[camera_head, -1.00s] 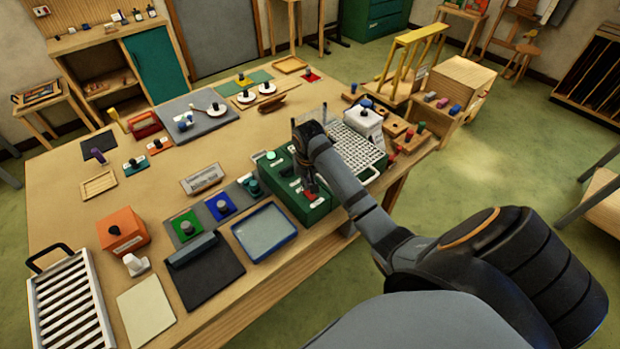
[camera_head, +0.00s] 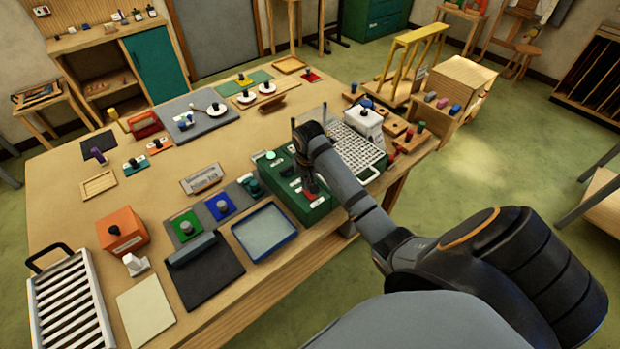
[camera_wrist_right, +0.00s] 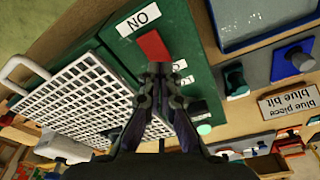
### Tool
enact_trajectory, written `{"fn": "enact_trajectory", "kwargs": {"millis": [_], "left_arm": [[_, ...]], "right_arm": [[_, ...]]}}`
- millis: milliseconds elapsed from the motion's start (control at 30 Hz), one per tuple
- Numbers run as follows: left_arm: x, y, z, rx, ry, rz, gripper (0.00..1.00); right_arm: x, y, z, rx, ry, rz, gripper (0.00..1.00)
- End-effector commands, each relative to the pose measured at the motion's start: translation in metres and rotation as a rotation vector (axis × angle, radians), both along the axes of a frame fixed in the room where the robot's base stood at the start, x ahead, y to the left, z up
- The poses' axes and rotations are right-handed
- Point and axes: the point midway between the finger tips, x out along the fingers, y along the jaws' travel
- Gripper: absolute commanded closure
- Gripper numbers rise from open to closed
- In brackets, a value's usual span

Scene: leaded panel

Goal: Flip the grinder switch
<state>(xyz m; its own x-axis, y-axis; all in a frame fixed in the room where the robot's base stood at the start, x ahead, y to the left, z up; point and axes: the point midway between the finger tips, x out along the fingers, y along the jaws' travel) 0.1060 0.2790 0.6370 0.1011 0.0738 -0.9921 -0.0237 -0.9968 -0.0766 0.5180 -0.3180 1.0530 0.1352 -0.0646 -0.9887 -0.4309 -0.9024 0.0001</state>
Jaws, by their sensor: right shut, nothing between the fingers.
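The grinder is a green box (camera_head: 268,181) at the table's front right edge, with a white grid (camera_head: 356,147) beside it. In the right wrist view its green top (camera_wrist_right: 180,30) carries a red switch (camera_wrist_right: 153,45) close to a white ON label (camera_wrist_right: 138,19). My right gripper (camera_head: 311,192) is shut and empty, pointing down over the box. In the right wrist view the fingertips (camera_wrist_right: 160,69) are at the red switch's edge; I cannot tell whether they touch it. The fingers partly hide another label (camera_wrist_right: 180,65). My left gripper is not in view.
A blue tray (camera_head: 264,232) and a dark mat (camera_head: 205,270) lie left of the grinder. A white container (camera_head: 364,124) stands behind it. The table's front edge is close to the box.

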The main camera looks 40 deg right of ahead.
Motion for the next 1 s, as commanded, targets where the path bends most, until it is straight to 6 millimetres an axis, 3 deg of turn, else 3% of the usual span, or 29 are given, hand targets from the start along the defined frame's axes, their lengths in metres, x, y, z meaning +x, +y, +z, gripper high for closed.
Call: {"fn": "enact_trajectory", "kwargs": {"millis": [1000], "left_arm": [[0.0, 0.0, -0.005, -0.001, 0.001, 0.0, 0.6]], "right_arm": [[0.0, 0.0, -0.016, 0.0, 0.001, 0.0, 1.0]]}}
